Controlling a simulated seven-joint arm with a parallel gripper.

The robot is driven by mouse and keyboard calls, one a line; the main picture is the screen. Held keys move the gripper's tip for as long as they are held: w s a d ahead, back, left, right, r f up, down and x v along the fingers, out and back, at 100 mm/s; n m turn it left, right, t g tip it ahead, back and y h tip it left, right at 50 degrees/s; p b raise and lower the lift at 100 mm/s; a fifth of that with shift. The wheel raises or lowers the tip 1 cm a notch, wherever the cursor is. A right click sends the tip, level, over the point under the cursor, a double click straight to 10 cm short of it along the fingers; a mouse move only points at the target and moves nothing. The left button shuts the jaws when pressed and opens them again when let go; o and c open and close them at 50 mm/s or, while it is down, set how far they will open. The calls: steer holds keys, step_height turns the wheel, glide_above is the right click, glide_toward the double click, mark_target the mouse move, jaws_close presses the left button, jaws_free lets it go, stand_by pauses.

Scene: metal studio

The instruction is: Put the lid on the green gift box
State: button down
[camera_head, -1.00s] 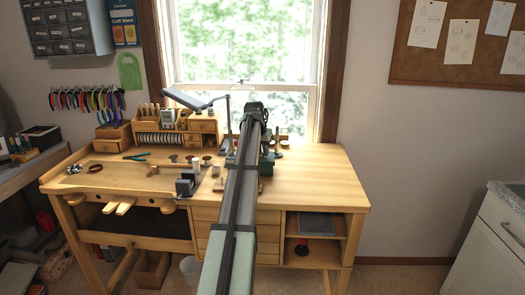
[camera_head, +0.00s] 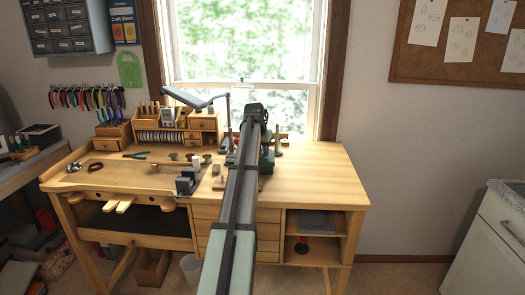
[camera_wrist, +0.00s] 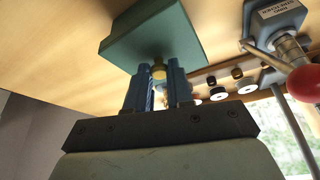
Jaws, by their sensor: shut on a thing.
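My gripper (camera_wrist: 159,88) is shut on a small yellowish knob (camera_wrist: 158,71) in the wrist view. The knob sits on a square green piece (camera_wrist: 150,35), which looks like the lid of the gift box. The green piece is just beyond my fingertips, with the wooden bench top behind it. I cannot tell whether the box is under it or whether the two touch. In the head view my arm hides the gripper and most of what lies in front of it. Some dark green (camera_head: 267,160) shows just right of the arm; I cannot tell what it belongs to.
The wooden workbench (camera_head: 320,185) is clear on its right side. A blue-grey tool with a label (camera_wrist: 275,18) and a red ball handle (camera_wrist: 304,83) stand close to the green piece. Grey blocks (camera_head: 186,182) stand left of my arm, and a small organizer (camera_head: 203,122) stands behind.

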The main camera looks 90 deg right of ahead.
steer(key=shift+f, duration=0.5)
stand_by(0.3)
steer(key=c, duration=0.9)
jaws_free()
steer(key=v, duration=1.4)
steer(key=shift+s, duration=0.1)
steer(key=shift+f, duration=0.1)
